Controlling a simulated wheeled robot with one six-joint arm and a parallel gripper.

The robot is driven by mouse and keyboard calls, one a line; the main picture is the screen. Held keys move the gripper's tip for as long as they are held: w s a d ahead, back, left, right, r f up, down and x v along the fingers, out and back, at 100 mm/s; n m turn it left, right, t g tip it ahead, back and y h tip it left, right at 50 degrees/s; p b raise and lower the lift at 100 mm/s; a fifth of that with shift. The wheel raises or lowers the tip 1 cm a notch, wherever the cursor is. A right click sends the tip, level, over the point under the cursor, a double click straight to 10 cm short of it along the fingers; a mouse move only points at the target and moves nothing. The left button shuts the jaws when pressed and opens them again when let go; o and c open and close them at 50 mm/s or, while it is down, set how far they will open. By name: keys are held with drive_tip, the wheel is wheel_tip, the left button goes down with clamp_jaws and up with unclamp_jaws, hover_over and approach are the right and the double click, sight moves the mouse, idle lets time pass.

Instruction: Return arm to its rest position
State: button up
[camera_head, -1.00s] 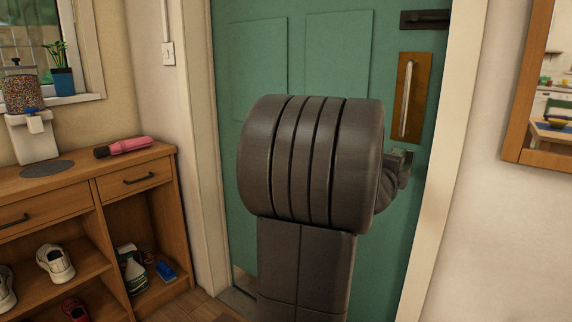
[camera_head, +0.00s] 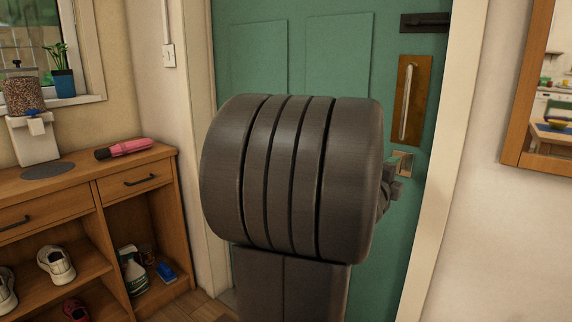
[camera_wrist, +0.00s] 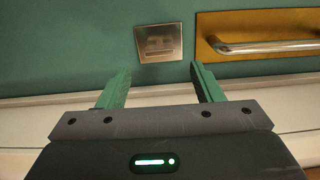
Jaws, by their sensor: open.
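My gripper (camera_wrist: 162,78) is open and empty in the wrist view, its two fingers apart and pointing toward the green door (camera_wrist: 70,40). A small square metal plate (camera_wrist: 158,42) on the door shows just beyond the gap between the fingertips, with no visible contact. In the head view, my arm's large dark ribbed link (camera_head: 290,175) covers the middle of the door. Only a small dark part of my arm's end shows at its right edge; the fingers are hidden there.
A framed mirror (camera_head: 525,90) hangs right.

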sight(399, 165)
drive_tip(key=p+v, duration=0.2)
drive_tip(key=v, duration=0.6)
drive_tip(key=b+x, duration=0.3)
drive_tip(key=x, duration=1)
drive_tip(key=shift+w+d+f, duration=0.1)
drive_tip(key=shift+w+d, duration=0.1)
drive_tip(key=shift+w, duration=0.05)
drive_tip(key=shift+w+d+r+n+p, duration=0.15)
drive_tip(key=shift+w+r+n+p, duration=0.1)
drive_tip(key=shift+n+p, duration=0.2)
drive_tip(key=shift+s+r+n+p, duration=0.1)
drive_tip(key=shift+r+n+p, duration=0.05)
drive_tip(key=shift+n+p, duration=0.95)
drive_tip(key=n+p, duration=0.4)
drive_tip(key=n, duration=0.2)
drive_tip(key=n+p, duration=0.8)
drive_tip(key=n, duration=0.1)
drive_tip(key=shift+a, duration=0.2)
